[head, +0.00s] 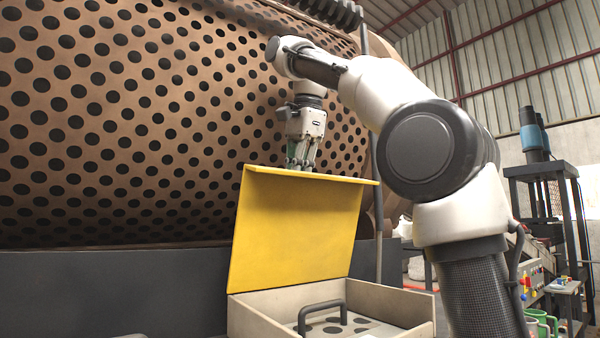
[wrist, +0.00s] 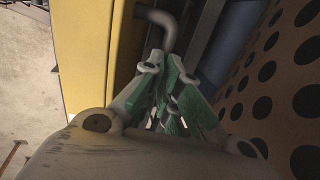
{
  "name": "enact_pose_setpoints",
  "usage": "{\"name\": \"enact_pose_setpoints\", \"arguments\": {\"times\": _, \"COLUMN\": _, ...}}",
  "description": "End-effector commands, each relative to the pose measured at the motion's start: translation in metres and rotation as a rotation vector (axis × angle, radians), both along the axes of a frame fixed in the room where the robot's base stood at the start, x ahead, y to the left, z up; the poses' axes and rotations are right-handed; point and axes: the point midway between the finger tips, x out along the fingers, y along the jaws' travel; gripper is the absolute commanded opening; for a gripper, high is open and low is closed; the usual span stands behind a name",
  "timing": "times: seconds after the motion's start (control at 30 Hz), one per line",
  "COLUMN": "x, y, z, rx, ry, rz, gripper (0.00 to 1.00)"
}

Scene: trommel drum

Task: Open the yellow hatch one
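The yellow hatch (head: 295,230) stands raised and nearly upright at the back of a pale open box (head: 285,305). Its yellow panel also fills the left part of the wrist view (wrist: 88,50). A dark bent handle (wrist: 158,17) sticks out from the hatch's far side in the wrist view. My gripper (head: 301,165) is at the hatch's top edge, on the side away from the box. In the wrist view its green-padded fingers (wrist: 167,75) converge at the handle's end. The fingers overlap the handle, so I cannot tell whether they grip it.
A large perforated brown drum (head: 130,120) stands close behind the hatch and my gripper. A grey handle (head: 322,316) is fixed to the panel inside the box.

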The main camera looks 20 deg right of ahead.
Motion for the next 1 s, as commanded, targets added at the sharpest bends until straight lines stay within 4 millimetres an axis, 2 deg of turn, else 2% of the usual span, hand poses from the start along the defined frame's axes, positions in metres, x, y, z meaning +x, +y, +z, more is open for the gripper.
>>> {"name": "enact_pose_setpoints", "arguments": {"times": 0.03, "x": 0.008, "y": 0.005, "z": -0.02, "rx": -0.013, "ry": 0.061, "rz": 0.004, "gripper": 0.0}}
{"name": "enact_pose_setpoints", "arguments": {"times": 0.07, "x": 0.008, "y": 0.005, "z": -0.02, "rx": -0.013, "ry": 0.061, "rz": 0.005, "gripper": 0.0}}
{"name": "enact_pose_setpoints", "arguments": {"times": 0.1, "x": 0.008, "y": 0.005, "z": -0.02, "rx": -0.013, "ry": 0.061, "rz": 0.005, "gripper": 0.11}}
{"name": "enact_pose_setpoints", "arguments": {"times": 0.23, "x": 0.008, "y": 0.005, "z": -0.02, "rx": -0.013, "ry": 0.062, "rz": 0.005, "gripper": 0.34}}
{"name": "enact_pose_setpoints", "arguments": {"times": 0.8, "x": 0.006, "y": 0.004, "z": -0.015, "rx": -0.012, "ry": 0.045, "rz": 0.003, "gripper": 0.34}}
{"name": "enact_pose_setpoints", "arguments": {"times": 1.0, "x": -0.007, "y": 0.0, "z": -0.016, "rx": -0.011, "ry": 0.042, "rz": 0.003, "gripper": 0.34}}
